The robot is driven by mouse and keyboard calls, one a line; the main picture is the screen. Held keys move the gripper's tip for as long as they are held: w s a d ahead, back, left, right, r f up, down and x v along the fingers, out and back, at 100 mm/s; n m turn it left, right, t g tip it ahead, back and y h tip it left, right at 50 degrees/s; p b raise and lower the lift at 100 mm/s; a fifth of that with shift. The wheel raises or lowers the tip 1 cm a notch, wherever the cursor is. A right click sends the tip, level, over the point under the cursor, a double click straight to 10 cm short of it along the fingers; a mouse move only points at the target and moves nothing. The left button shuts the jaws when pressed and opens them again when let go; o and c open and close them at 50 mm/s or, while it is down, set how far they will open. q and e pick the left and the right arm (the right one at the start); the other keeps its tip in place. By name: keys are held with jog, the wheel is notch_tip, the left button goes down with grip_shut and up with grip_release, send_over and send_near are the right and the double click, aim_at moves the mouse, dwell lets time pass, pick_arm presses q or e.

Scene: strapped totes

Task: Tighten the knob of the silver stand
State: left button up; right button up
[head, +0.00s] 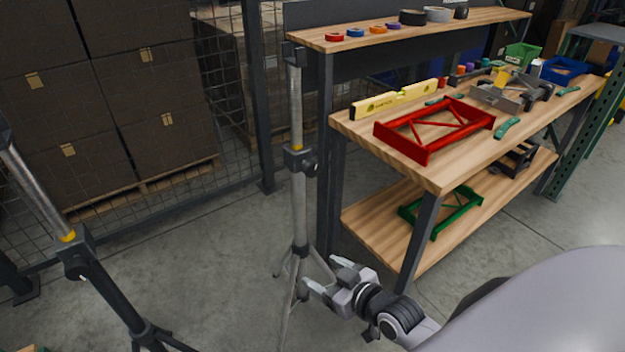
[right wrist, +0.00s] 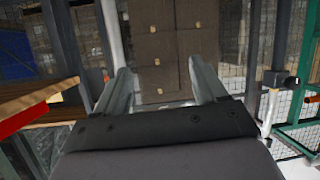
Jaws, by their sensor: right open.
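The silver stand (head: 298,210) stands upright in the middle of the head view, on spread silver legs. Its black knob (head: 310,168) sticks out to the right of a dark collar about halfway up the pole. My right gripper (head: 322,274) is open and empty, well below the knob in the picture and close to the stand's lower part and legs. I cannot tell whether it touches them. In the right wrist view the two fingers (right wrist: 160,86) are spread with nothing between them. A pale pole shows behind the left finger; I cannot tell which stand it is. My left gripper is out of view.
A second stand (head: 110,292), with a black lower tube, is at the left. The workbench (head: 440,178) is right of the silver stand, with a red frame (head: 432,135) on top and a green frame (head: 440,212) below. Stacked boxes (head: 120,95) stand behind mesh.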

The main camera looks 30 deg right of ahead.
jog(key=w+d+r+t+b, duration=0.25)
jog(key=w+d+r, duration=0.2)
jog(key=w, duration=0.35)
jog(key=t+b, duration=0.2)
send_near(314, 170)
jog(key=w, duration=0.4)
jog(key=shift+a+r+m+h, duration=0.1)
jog(key=shift+a+m+h, duration=0.25)
jog(key=shift+h, duration=0.25)
jog(key=shift+w, duration=0.25)
jog(key=shift+w+a+b, duration=0.15)
jog(key=shift+w+b, duration=0.2)
jog(key=shift+w, duration=1.25)
jog(key=shift+w+a+b, duration=0.15)
jog(key=shift+w+b, duration=0.15)
jog(key=shift+w, duration=1.25)
jog(key=c, duration=1)
